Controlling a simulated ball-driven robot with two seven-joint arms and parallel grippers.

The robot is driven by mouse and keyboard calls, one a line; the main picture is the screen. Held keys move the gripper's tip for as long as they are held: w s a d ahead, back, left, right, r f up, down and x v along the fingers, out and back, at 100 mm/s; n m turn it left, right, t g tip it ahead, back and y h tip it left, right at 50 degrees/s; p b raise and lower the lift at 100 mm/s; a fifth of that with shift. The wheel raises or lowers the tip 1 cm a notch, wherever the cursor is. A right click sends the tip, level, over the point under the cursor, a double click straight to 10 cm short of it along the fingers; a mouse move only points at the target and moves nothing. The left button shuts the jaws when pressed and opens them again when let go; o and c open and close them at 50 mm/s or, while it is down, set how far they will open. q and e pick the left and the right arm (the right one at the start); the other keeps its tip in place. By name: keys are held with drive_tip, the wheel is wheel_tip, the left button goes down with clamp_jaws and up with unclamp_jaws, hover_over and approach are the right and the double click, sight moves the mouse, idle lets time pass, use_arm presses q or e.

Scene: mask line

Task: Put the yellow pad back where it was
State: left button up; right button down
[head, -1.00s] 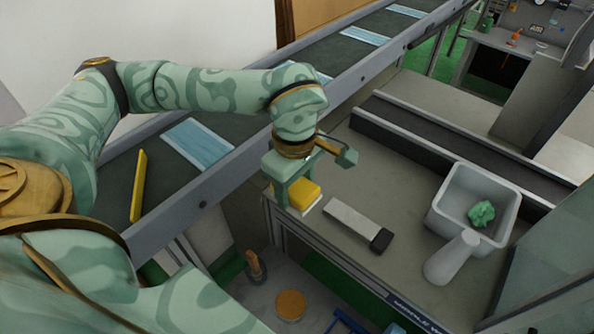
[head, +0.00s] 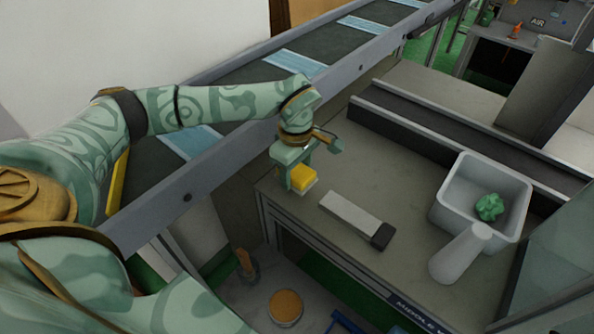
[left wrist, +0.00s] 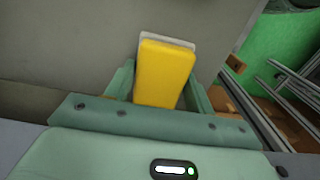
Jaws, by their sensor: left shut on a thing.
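The yellow pad (head: 303,177), with a pale layer along its lower edge, is between the fingers of my left gripper (head: 300,183), at the near-left corner of the grey worktop (head: 400,110). The gripper is shut on it. In the left wrist view the yellow pad (left wrist: 164,74) stands out between the two green fingers, its pale layer showing behind its far end. I cannot tell whether the pad touches the worktop. My right gripper is not in view.
A pale block with a dark end (head: 352,215) lies just right of the pad. A grey bin (head: 450,190) holds a green crumpled thing (head: 489,206); a pale cylinder (head: 460,252) leans at it. A conveyor with blue masks (head: 295,62) runs behind. A round brown-topped thing (head: 286,306) is below.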

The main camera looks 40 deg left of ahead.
sight(296, 170)
use_arm(q)
drive_tip(key=shift+s, duration=0.1)
drive_tip(key=o, duration=0.9)
drive_tip(key=shift+o, duration=0.2)
wheel_tip(296, 170, up, 12)
drive_tip(key=p, duration=0.3)
drive_tip(key=shift+r, duration=0.1)
